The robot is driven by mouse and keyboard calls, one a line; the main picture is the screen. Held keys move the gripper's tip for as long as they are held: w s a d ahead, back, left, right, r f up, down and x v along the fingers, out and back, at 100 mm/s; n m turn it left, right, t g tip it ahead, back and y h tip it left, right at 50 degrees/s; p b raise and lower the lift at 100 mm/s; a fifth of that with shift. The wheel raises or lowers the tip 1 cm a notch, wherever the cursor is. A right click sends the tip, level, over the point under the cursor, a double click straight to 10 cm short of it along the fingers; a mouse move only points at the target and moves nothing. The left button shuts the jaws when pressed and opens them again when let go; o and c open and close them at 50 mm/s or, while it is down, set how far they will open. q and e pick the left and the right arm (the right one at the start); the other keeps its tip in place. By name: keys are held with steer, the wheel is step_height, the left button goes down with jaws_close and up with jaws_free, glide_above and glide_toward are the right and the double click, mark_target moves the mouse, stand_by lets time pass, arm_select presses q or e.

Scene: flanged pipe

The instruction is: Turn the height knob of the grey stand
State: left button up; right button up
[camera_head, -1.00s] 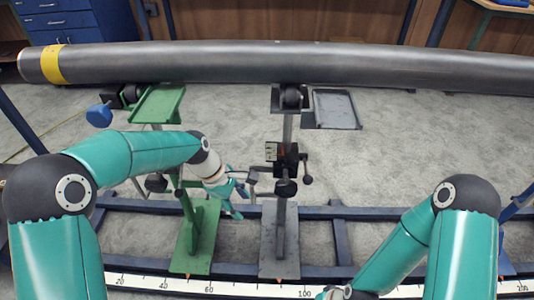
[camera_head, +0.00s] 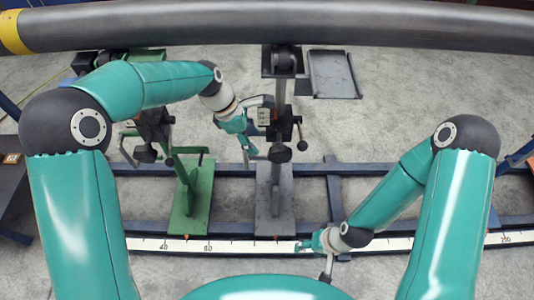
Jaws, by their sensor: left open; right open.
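The grey stand (camera_head: 275,190) stands in the middle under the pipe. Its black clamp block has a round black knob (camera_head: 279,153) at the front and a small handle with a dark ball (camera_head: 301,146) on the right. My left gripper (camera_head: 264,128) is open at the left of the block, one finger above and one lower near the round knob. Whether it touches anything I cannot tell, and it hides part of the block. My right gripper (camera_head: 310,262) is open and empty, low in front of the grey stand, over the scale rail.
The long grey pipe (camera_head: 250,28) crosses the top, above the stands. A green stand (camera_head: 191,200) is close on the left. Blue rails (camera_head: 400,170) and a white scale (camera_head: 230,246) run across the front.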

mark_target(280, 155)
arm_select(q)
steer(key=b+x, duration=0.1)
steer(key=x, duration=0.6)
steer(key=shift+f, duration=0.25)
jaws_close()
steer(key=y+p, duration=0.1)
steer(key=y, duration=0.2)
steer(key=y+p, duration=0.1)
steer(key=y, duration=0.1)
steer(key=shift+s+d+f+y+p, duration=0.1)
steer(key=shift+d+f+y+p, duration=0.05)
steer(key=shift+y+p, duration=0.2)
